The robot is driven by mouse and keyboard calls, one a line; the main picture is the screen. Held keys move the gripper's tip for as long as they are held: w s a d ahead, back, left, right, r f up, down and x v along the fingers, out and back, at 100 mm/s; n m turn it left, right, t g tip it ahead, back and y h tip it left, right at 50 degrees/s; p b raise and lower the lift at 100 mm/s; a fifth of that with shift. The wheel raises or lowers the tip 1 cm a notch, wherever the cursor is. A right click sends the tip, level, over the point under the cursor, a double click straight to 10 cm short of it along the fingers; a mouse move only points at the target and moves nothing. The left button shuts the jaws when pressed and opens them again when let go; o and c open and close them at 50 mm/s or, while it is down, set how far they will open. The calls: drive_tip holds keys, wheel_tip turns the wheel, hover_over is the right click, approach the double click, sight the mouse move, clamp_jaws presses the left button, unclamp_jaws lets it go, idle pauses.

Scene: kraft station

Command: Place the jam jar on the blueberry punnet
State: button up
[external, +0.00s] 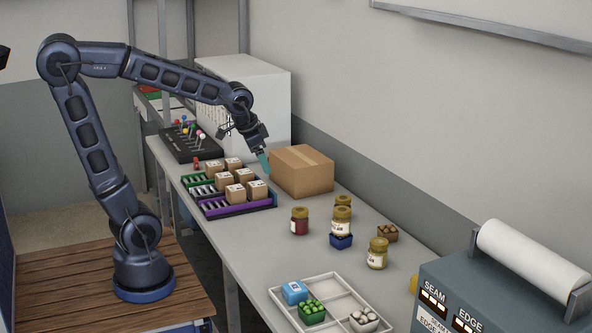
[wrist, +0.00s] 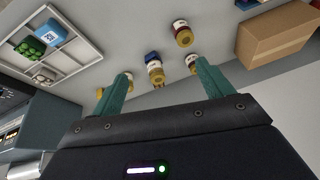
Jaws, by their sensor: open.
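A jar with a dark red body and gold lid (external: 300,221), which looks like the jam jar, stands upright on the table; it also shows at the top of the wrist view (wrist: 181,30). The blue punnet (external: 341,241), which I take for the blueberry punnet, stands to its right. A gold-lidded jar with a pale label (external: 342,222) stands upright on that punnet, hiding its contents; the punnet also shows in the wrist view (wrist: 152,57). My gripper (external: 266,163) is open and empty, raised beside the cardboard box, apart from the jars. Its fingers spread in the wrist view (wrist: 163,74).
More jars (external: 377,254) and a brown punnet (external: 387,233) stand nearby. A divided tray (external: 343,284) at the front holds a blue carton and punnets. A cardboard box (external: 301,172) and racks of small boxes (external: 233,208) stand farther back. Table left of the red jar is clear.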

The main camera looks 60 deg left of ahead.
drive_tip(key=s+a+r+n, duration=0.1)
drive_tip(key=s+a+n, duration=0.1)
drive_tip(key=s, duration=1.3)
drive_tip(key=shift+s+a+r+h, duration=0.2)
drive_tip(key=shift+a+h, duration=0.2)
drive_tip(key=shift+a, duration=0.15)
